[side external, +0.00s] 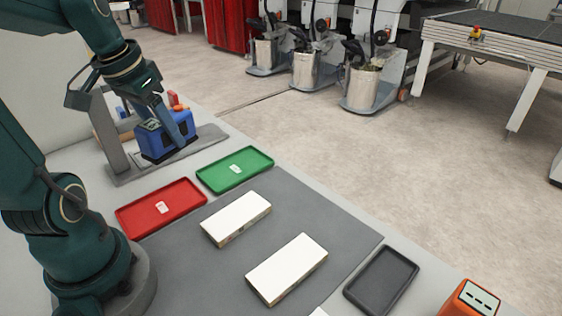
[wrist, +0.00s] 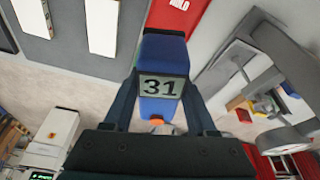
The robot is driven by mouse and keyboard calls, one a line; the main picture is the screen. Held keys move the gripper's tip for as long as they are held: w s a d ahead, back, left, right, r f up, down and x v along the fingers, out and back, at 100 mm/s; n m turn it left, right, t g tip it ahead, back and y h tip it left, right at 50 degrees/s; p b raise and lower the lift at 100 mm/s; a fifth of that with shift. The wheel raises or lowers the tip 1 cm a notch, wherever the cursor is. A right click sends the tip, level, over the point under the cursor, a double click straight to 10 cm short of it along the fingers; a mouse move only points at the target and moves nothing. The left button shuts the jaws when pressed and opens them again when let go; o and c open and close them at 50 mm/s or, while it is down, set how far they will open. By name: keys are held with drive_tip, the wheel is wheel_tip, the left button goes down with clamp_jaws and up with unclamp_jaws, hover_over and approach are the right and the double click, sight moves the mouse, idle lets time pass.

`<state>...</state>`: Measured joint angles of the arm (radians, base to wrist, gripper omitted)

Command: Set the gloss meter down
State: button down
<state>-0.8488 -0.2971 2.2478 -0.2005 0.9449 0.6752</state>
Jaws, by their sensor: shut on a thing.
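The gloss meter is a blue block (side external: 168,140) with a grey display; in the wrist view the display on the gloss meter (wrist: 160,85) reads 31. My gripper (side external: 178,132) is shut on it, with one finger on each side in the wrist view (wrist: 160,100). In the side view the meter overlaps the base of a grey stand (side external: 120,172) at the back left. I cannot tell whether its underside touches anything. The stand also shows at the right of the wrist view (wrist: 225,65).
A red tray (side external: 135,222) and a green tray (side external: 212,180) lie near the stand, each with a white label. Two white panels (side external: 236,219) lie on the dark mat (side external: 200,270). An empty black tray (side external: 365,298) and an orange device (side external: 470,300) are at the right.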

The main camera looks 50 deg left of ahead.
sight(175, 112)
drive_tip(key=w, duration=0.1)
drive_tip(key=w+r+n, duration=0.1)
drive_tip(key=w+a, duration=0.1)
drive_tip(key=shift+r+n, duration=0.3)
drive_tip(key=shift+r, duration=0.05)
drive_tip(key=w+d, duration=1.1)
drive_tip(key=w, duration=0.2)
drive_tip(key=d+f+m, duration=0.1)
drive_tip(key=d+f, duration=0.2)
drive_tip(key=d, duration=0.6)
drive_tip(key=s+d+f+m, duration=0.1)
drive_tip(key=d+f, duration=0.3)
drive_tip(key=d, duration=0.5)
drive_tip(key=d+f+m+h, duration=0.1)
drive_tip(key=d+f+m, duration=0.1)
drive_tip(key=d, duration=0.7)
drive_tip(key=shift+s+d+f+m, duration=0.2)
drive_tip(key=shift+s+f+m, duration=0.15)
drive_tip(key=shift+f, duration=0.3)
drive_tip(key=shift+d+f, duration=0.35)
drive_tip(key=shift+d, duration=0.05)
drive_tip(key=shift+f, duration=1.9)
drive_tip(key=shift+f, duration=0.1)
